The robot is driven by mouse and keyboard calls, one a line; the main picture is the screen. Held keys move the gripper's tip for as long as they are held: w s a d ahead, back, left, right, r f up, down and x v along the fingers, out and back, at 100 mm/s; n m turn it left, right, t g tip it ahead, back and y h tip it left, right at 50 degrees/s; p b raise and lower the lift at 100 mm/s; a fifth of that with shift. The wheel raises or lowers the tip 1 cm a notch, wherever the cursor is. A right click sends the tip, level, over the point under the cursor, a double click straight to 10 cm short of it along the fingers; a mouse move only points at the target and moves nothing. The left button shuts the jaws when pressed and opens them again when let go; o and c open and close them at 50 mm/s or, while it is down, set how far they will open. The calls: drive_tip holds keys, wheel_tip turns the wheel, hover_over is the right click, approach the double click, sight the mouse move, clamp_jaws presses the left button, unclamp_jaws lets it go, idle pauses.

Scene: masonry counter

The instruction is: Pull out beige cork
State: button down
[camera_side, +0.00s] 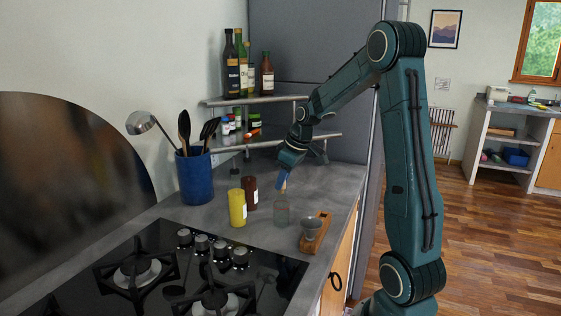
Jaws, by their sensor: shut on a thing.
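A small clear glass bottle (281,211) stands upright on the grey counter. My gripper (283,182) points down at the bottle's mouth from above, its blue fingers closed. A small beige piece, the cork (285,186), shows between the fingers at the top of the bottle. The gripper is shut on the cork. At this size I cannot tell whether the cork is still seated in the neck or just above it.
A yellow jar (237,208) and a brown jar (251,193) stand left of the bottle. A wooden stand with a metal cup (312,230) is at right. The black stove (170,270) lies in front. A blue utensil crock (194,178) and bottle shelf (262,98) stand behind.

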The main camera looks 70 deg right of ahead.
drive_tip(key=shift+r, duration=1.25)
idle(0.6)
drive_tip(key=shift+r, duration=1.3)
